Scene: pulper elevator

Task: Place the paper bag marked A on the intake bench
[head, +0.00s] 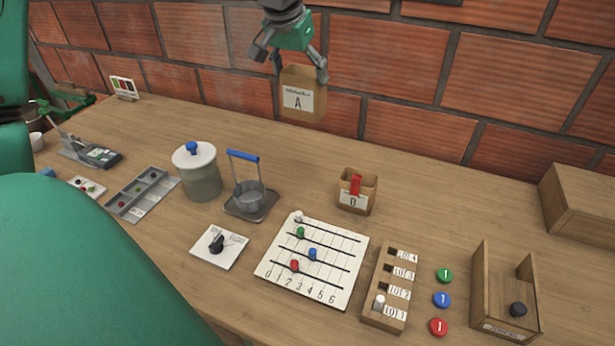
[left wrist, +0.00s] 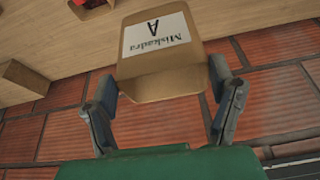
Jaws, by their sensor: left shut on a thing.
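The brown paper bag marked A (head: 303,96) hangs upright in the air near the brick wall, above the back of the wooden bench (head: 420,190). My left gripper (head: 299,66) comes from the top of the head view and is shut on the upper part of the bag. In the left wrist view the bag (left wrist: 160,75) sits between the two fingers of the gripper (left wrist: 163,112), its white label upside down. My right gripper is not in view. I cannot tell which bench is the intake bench.
A small brown box with a red item (head: 355,192) stands mid-bench. A lidded canister (head: 198,172), a blue-handled basket (head: 250,195), a slider board (head: 312,262) and an open wooden tray (head: 480,295) stand around. The strip along the wall below the bag is clear.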

